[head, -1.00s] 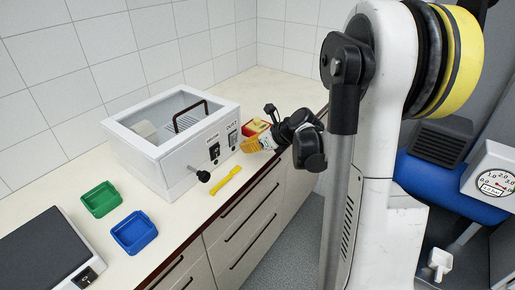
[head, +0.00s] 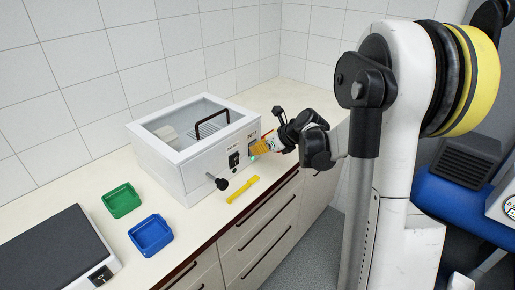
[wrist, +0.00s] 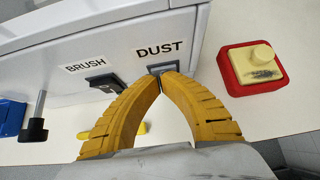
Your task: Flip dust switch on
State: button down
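A white box-shaped cabinet (head: 190,165) with a glass lid stands on the counter. In the wrist view its front panel has a DUST label (wrist: 160,48) and a BRUSH label (wrist: 86,67). The dark dust switch (wrist: 158,69) sits just below its label, mostly hidden behind my fingertips, so its position cannot be read. My gripper (wrist: 161,79) has yellow ribbed fingers with the tips together and nothing visible between them. The tips are at the dust switch; I cannot tell whether they touch it. In the head view my gripper (head: 256,148) is at the panel's right part.
The brush switch (wrist: 104,83) is close left of my fingers. A red and yellow button box (wrist: 252,69) stands to the right. A black knob (head: 221,183) sticks out of the front. A yellow tool (head: 243,189), green tray (head: 122,200) and blue tray (head: 151,236) lie on the counter.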

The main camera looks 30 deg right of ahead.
jog(key=shift+r, duration=0.1)
jog(key=shift+r+p, duration=0.6)
jog(key=shift+r, duration=0.1)
